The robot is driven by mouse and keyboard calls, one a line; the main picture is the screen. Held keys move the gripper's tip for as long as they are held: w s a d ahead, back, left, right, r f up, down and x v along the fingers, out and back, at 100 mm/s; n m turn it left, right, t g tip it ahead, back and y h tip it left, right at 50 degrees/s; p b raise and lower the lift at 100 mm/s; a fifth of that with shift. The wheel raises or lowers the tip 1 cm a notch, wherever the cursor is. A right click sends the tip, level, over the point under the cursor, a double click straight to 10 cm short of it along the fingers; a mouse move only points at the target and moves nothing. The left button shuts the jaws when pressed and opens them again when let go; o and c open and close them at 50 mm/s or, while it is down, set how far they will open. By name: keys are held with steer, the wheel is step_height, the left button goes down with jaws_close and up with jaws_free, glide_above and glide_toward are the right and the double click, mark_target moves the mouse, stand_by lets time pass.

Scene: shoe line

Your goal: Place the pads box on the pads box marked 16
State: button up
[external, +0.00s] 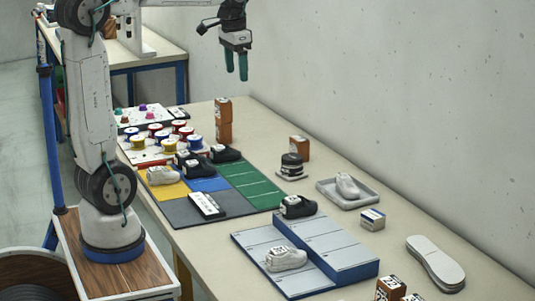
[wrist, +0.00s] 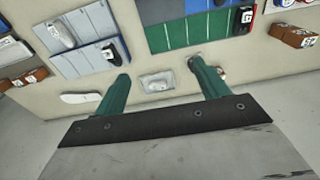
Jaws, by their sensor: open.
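My gripper (external: 236,76) is open and empty, held high above the far part of the table near the wall. Its two green fingers also stand apart in the wrist view (wrist: 159,70). Brown boxes with printed labels look like the pads boxes. One stack of brown boxes (external: 223,122) stands at the back of the table. A single brown box (external: 299,148) stands near the wall. More brown boxes (external: 389,288) are at the near edge, partly cut off. Brown boxes also show at the right of the wrist view (wrist: 290,34). I cannot read which one is marked 16.
A grey stepped rack (external: 330,255) holds shoes. A grey tray (external: 340,200) holds a white shoe. A small white-and-blue box (external: 372,219), white soles (external: 435,262) and a green mat (external: 250,185) lie on the table. The wall is close behind.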

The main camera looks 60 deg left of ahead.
steer(key=s+d+f, duration=0.5)
steer(key=s+f, duration=0.1)
steer(key=s, duration=0.4)
steer(key=s+d+f, duration=0.6)
steer(key=s+f, duration=0.1)
steer(key=s, duration=0.4)
steer(key=shift+s+t, duration=0.3)
